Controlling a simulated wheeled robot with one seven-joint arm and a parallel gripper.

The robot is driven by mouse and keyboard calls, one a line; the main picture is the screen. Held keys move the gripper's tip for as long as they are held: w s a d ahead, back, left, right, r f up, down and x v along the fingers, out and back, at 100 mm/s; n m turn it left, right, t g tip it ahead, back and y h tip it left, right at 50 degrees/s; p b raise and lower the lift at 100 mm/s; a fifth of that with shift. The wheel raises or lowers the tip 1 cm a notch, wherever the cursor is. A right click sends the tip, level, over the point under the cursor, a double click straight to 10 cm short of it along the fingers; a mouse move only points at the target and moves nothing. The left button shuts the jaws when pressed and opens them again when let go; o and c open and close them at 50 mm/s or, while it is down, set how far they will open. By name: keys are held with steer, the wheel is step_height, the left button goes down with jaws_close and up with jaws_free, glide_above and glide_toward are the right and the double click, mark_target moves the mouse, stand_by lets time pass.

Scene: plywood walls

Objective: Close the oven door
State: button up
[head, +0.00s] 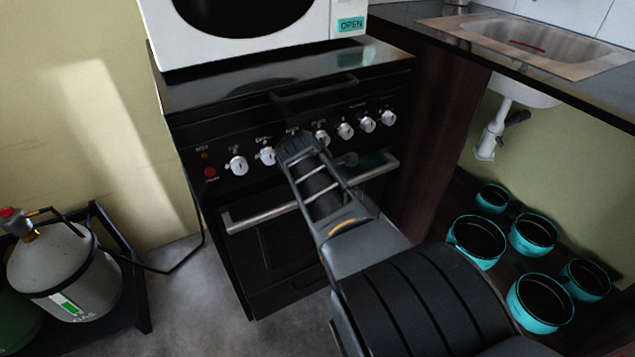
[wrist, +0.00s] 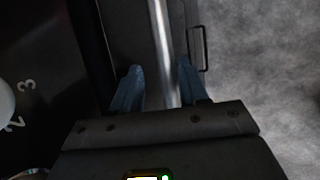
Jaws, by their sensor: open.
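The black oven (head: 270,200) stands in the middle of the head view. Its door (head: 281,242) has a long silver handle (head: 258,214); the door looks upright or nearly so, and I cannot tell whether it is fully shut. My arm reaches over the front and hides the middle of the handle. In the wrist view my gripper (wrist: 161,70) is open, with one blue finger on each side of the silver handle (wrist: 160,35) as seen from above. I cannot tell how deep the bar sits between the fingers or whether they touch it.
White control knobs (head: 268,156) line the panel above the door. A white microwave (head: 240,50) sits on top. A gas cylinder (head: 60,262) stands at left, several teal pots (head: 475,240) under the sink at right. Grey floor is free in front, left.

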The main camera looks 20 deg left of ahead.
steer(key=p+v, duration=0.5)
steer(key=v, duration=0.2)
steer(key=shift+s+r, duration=0.15)
steer(key=shift+r, duration=0.1)
stand_by(0.3)
